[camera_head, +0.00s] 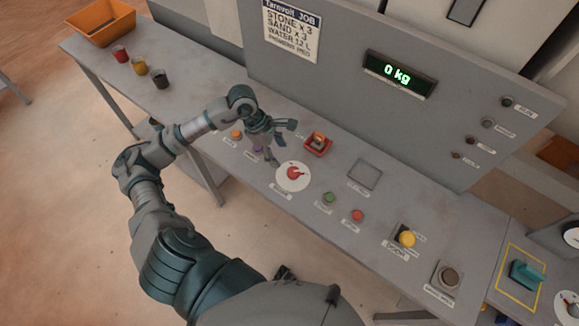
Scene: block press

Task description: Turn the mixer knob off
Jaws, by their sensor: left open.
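A round white dial with a red knob (293,174) sits on the grey panel table, with a small label beside it too blurred to read surely. It looks like the mixer knob; its red handle points to the right. My left gripper (283,141) is open and empty, above the table just up and left of the dial. Its fingers appear apart from the knob. My right gripper is not in view.
A red switch box (318,145) is right of the gripper; orange and purple buttons (258,149) lie left and partly under it. Green (328,197) and red (357,215) buttons are nearer. A display (399,73) reads 0 kg. An orange bin (100,22) is far left.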

